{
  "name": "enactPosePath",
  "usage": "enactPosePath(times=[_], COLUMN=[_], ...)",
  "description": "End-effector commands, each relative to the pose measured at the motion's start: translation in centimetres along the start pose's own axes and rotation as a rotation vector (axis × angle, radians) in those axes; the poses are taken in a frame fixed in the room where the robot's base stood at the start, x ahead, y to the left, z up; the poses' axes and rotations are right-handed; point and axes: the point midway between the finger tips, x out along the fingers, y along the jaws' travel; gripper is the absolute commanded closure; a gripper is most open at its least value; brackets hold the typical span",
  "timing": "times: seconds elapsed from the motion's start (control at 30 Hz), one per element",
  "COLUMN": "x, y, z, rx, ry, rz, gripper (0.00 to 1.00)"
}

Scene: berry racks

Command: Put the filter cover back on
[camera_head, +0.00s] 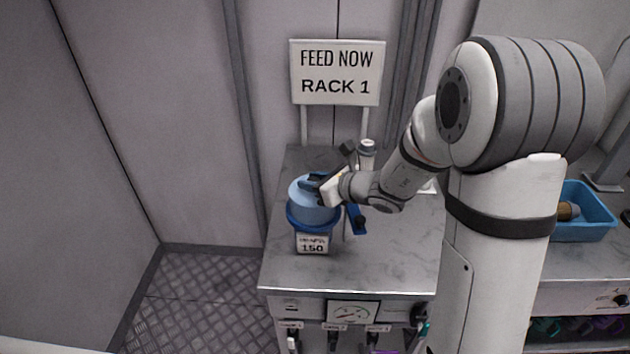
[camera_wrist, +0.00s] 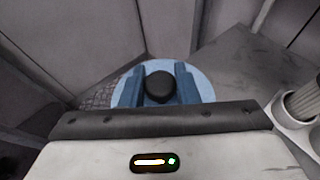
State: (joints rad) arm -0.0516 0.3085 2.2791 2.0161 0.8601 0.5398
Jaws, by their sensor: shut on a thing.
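The filter cover (camera_head: 313,207) is a light blue round lid. In the wrist view the cover (camera_wrist: 128,92) shows as a light blue disc with a black knob (camera_wrist: 160,87) on top. My gripper (camera_wrist: 160,88) is shut on that knob, with a blue finger on each side. In the head view my gripper (camera_head: 314,187) is over the cover. The cover is above a darker blue round rim (camera_head: 311,226), lined up with it or nearly so. I cannot tell whether they touch. The inside of the housing is hidden.
A label reading 150 (camera_head: 312,243) is at the housing's front. A blue part (camera_head: 357,219) is at its right. A white cylinder (camera_head: 367,150) stands behind. The grey worktop (camera_head: 385,255) is clear at front right. A "FEED NOW RACK 1" sign (camera_head: 336,73) stands at the back.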

Motion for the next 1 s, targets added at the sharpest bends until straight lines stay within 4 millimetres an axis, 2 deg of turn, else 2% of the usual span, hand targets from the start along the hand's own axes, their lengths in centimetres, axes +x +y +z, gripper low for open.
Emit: enactPosePath(times=[0.27,0.3,0.57,0.83,1.0], x=[0.1,0.1,0.0,-0.1,-2.0], y=[-0.1,-0.1,-0.1,-0.1,-0.2], z=[-0.2,-0.2,-0.2,-0.2,-0.2], rx=[-0.001,-0.001,0.0,0.001,-0.001], ry=[-0.001,-0.001,0.0,0.0,-0.001], rz=[-0.001,-0.001,-0.001,-0.002,-0.006], gripper=[1.0,0.7,0.48,0.47,0.47])
